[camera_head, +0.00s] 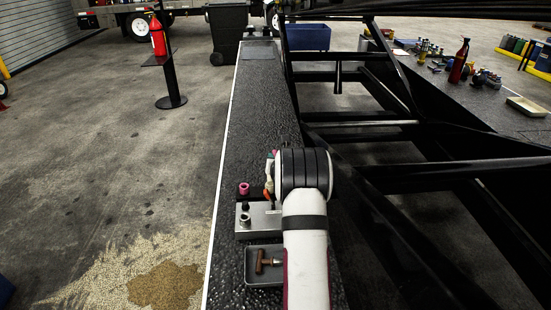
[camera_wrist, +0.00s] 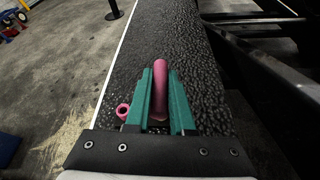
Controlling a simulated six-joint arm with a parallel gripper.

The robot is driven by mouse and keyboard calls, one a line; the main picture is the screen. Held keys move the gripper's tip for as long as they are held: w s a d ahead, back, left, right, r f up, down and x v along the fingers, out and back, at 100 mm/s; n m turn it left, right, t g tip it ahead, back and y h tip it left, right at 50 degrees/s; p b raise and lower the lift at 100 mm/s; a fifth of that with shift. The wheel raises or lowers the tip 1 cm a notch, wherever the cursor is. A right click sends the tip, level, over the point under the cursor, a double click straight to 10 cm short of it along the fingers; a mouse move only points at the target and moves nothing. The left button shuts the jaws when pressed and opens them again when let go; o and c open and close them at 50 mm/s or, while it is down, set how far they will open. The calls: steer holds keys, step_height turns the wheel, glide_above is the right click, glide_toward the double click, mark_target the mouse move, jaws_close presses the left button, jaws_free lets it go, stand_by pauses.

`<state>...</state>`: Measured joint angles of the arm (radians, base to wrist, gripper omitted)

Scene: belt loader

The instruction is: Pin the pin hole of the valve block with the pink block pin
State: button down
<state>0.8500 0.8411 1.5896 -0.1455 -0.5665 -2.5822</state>
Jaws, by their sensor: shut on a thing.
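The pink block pin (camera_wrist: 161,88) is a rounded pink rod, held upright between the two green fingers of my gripper (camera_wrist: 160,76) in the wrist view. The grey metal block (camera_head: 257,222) with dark round fittings, which looks like the valve block, lies just left of my forearm. A pink ring (camera_head: 244,188) stands at its far end, and it also shows left of the fingers in the wrist view (camera_wrist: 122,112). I cannot make out the pin hole.
A grey tray (camera_head: 251,279) with a brown T-handled piece (camera_head: 266,262) sits at the near end of the dark textured beam (camera_head: 262,110). The beam is clear farther away. Black frame bars (camera_head: 365,131) run along its right side. A fire extinguisher (camera_head: 157,36) stands far left.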

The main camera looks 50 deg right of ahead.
mark_target(244, 207)
steer(key=shift+a, duration=0.1)
steer(key=a+r+n+t+y, duration=0.1)
steer(key=a+n+y, duration=0.2)
steer(key=a, duration=0.5)
steer(key=s+a+r+n+t+y, duration=0.1)
steer(key=a+n+t+y, duration=0.1)
steer(key=a, duration=0.5)
steer(key=shift+s+a+r+n+y, duration=0.15)
steer(key=shift+s+a+n+y, duration=0.2)
steer(key=shift+n+y, duration=0.25)
step_height(244, 207, down, 6)
steer(key=shift+f, duration=2.15)
steer(key=c, duration=0.7)
jaws_free()
